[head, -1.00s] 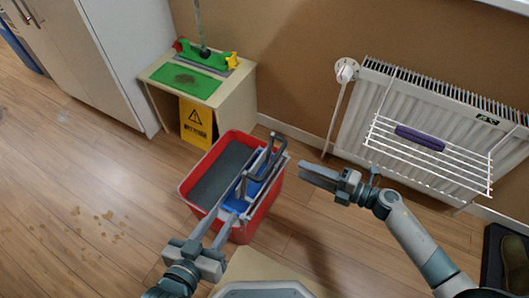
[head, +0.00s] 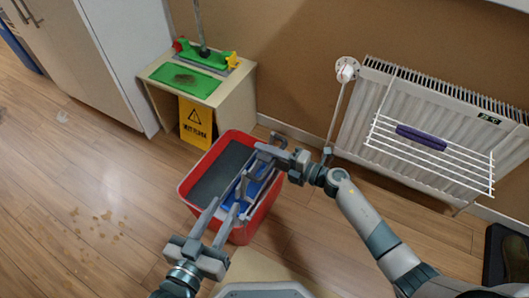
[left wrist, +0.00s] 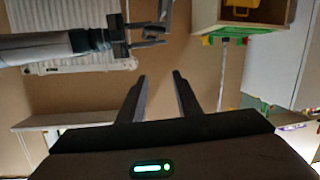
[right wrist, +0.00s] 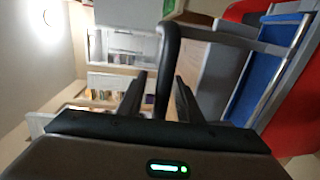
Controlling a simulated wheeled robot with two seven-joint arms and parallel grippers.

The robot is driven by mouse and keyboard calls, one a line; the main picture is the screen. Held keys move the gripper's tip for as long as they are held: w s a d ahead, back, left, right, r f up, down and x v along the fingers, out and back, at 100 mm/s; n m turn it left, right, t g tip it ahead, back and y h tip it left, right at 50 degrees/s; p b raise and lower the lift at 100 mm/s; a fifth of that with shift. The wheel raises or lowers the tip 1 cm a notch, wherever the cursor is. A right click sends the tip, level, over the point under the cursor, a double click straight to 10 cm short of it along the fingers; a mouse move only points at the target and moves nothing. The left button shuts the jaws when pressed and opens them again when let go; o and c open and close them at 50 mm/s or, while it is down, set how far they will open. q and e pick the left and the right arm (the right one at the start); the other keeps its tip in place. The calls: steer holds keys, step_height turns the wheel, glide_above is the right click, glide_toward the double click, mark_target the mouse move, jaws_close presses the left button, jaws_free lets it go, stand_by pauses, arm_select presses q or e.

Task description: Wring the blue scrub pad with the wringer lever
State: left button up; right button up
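The blue scrub pad (head: 258,180) appears as a flat blue piece in the grey wringer (head: 250,204) on the right side of the red bucket (head: 240,235); the blue also shows in the right wrist view (right wrist: 262,75). The grey wringer lever (right wrist: 167,62) runs between the fingers of my right gripper (right wrist: 160,85). These fingers are open, with a gap to the lever on each side. In the head view my right gripper (head: 268,153) hides part of the lever.
A low wooden stand (head: 232,95) with a green mat and mop head stands behind the bucket, with a yellow warning sign (head: 195,122) at its front. A radiator (head: 400,110) with a white rack and purple pad (head: 421,137) is at right.

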steer(key=shift+w+a, duration=0.1)
steer(key=shift+a, duration=0.05)
jaws_close()
